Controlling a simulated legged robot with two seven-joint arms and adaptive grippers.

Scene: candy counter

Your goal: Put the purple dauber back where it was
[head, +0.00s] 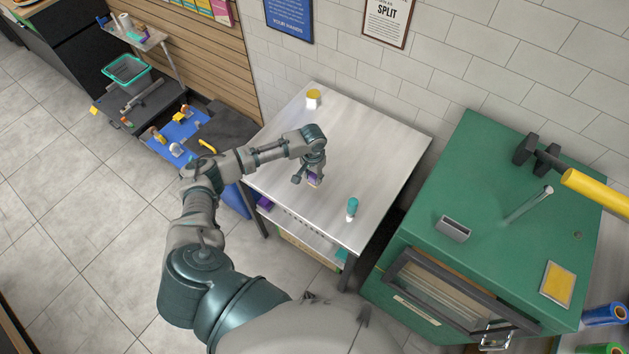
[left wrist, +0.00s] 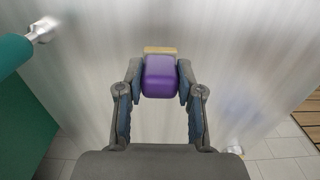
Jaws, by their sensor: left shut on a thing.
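The purple dauber (left wrist: 160,77) is between the two fingers of my left gripper (left wrist: 160,82), which is shut on it. A small tan edge (left wrist: 160,50) shows just beyond it; I cannot tell what it belongs to. In the head view the purple dauber (head: 314,181) is small and partly hidden by my left gripper (head: 308,178), over the middle of the light metal table (head: 385,140). I cannot tell whether it touches the tabletop. My right gripper is not in view.
A teal dauber with a white end (head: 352,208) stands near the table's front right edge. A yellow-topped white dauber (head: 313,98) stands at the back left. A green cabinet (head: 480,170) with a yellow-handled tool (head: 595,190) is at the right. The tabletop between is clear.

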